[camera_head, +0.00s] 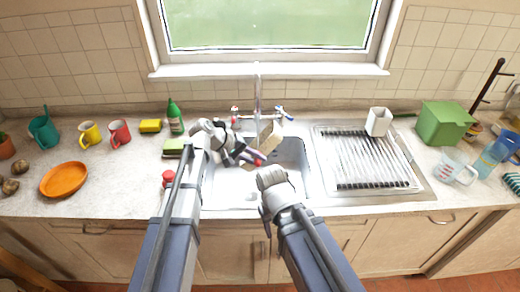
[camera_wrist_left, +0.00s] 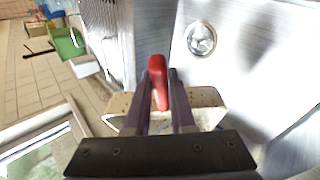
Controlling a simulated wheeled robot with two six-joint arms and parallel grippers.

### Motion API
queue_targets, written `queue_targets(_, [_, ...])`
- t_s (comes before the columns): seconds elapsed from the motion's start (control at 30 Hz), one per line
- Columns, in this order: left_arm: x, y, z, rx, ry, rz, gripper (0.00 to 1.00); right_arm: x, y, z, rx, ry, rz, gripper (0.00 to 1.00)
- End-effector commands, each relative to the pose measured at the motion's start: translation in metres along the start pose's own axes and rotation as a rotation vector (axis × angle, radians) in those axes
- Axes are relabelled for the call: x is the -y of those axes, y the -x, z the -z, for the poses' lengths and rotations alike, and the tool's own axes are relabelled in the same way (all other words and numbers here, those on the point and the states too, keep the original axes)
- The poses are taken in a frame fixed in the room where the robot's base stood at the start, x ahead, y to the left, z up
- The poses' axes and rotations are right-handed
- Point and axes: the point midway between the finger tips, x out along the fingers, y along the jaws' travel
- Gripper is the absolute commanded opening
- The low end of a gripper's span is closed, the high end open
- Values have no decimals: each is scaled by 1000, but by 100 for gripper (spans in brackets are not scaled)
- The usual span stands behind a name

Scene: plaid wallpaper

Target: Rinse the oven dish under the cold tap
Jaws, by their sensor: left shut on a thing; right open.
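The oven dish (camera_head: 269,136) is cream-coloured and is held tilted over the back of the sink (camera_head: 226,195), just below the tap (camera_head: 257,90). My left gripper (camera_head: 257,159) is shut on a red part at the dish's near side, seemingly its handle. In the left wrist view the red part (camera_wrist_left: 159,84) lies between the fingers, and the cream dish (camera_wrist_left: 207,97) shows behind them. The tap has a red-marked knob (camera_head: 234,114) at left and a blue-marked knob (camera_head: 283,112) at right. No water stream can be made out. My right gripper (camera_head: 267,228) is open, low at the sink's front edge, partly hidden by its arm.
A drying rack (camera_head: 365,160) with a white cup (camera_head: 378,121) is right of the sink. A green bottle (camera_head: 175,117), sponges and a red-topped item (camera_head: 168,178) stand at left. Mugs and an orange plate (camera_head: 64,179) are further left; a green box (camera_head: 444,123) is far right.

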Motion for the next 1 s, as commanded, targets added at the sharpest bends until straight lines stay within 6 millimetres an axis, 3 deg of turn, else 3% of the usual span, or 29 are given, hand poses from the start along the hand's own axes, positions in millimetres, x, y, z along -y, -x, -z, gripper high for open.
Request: queue_targets(1.0, [4, 5, 4, 0, -1, -2, 0, 0, 0, 0, 0, 0, 0, 51])
